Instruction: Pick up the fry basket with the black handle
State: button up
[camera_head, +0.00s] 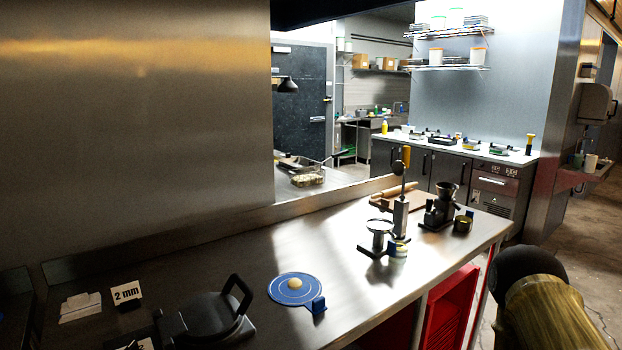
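Beyond the pass-through, a dark, shallow basket-like thing with a long thin handle (298,163) rests on the far steel counter. It may be the fry basket, but it is too small to tell, and its handle's colour is unclear. A lighter tray or basket with pale contents (308,180) sits just in front of it. No other fry basket shows clearly. My gripper is not in view. A gold and black rounded part at the lower right looks like my own arm, well to the right of these things.
The near steel counter (240,262) holds a black press (212,318), a blue disc (295,289) with a dough ball, a "2 mm" sign (126,295) and a grinder (440,208). Red bins (450,308) stand below. A steel wall (135,120) blocks the left. Floor shows at right.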

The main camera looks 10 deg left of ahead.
aim_at(301, 181)
jog(key=z, duration=0.55)
jog(key=k, duration=0.65)
jog(key=z, duration=0.55)
jog(key=i, duration=6.05)
jog(key=u, duration=0.35)
jog(key=i, duration=1.75)
jog(key=u, duration=0.8)
jog(key=i, duration=1.55)
jog(key=u, duration=0.9)
